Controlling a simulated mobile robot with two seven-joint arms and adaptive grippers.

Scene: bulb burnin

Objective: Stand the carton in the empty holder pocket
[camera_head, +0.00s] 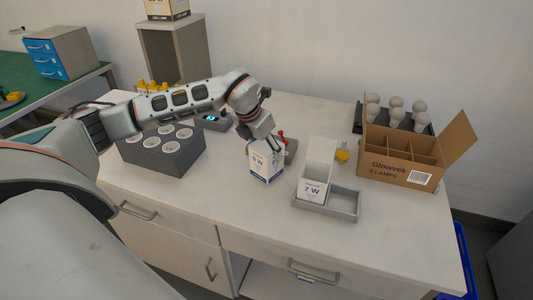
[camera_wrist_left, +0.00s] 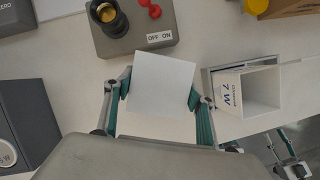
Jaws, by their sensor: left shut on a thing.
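The white and blue carton (camera_head: 266,163) is upright in the grip of my left gripper (camera_head: 268,146), over the middle of the table. In the left wrist view its plain white top (camera_wrist_left: 161,83) sits between the two fingers. I cannot tell whether its base touches the table. The grey holder (camera_head: 345,204) is to the right of it, with two pockets. An open white 7 W carton (camera_head: 314,188) stands in the left pocket; the right pocket is empty. My right gripper (camera_wrist_left: 288,155) shows small at the lower right of the left wrist view, its opening unclear.
A grey switch box (camera_wrist_left: 120,42) with a socket and red knobs stands just behind the carton. A dark grey block (camera_head: 152,158) with round wells is at left. A brown divided box (camera_head: 398,170) and a rack of bulbs (camera_head: 397,112) are at right. A yellow object (camera_head: 342,156) stands behind the holder.

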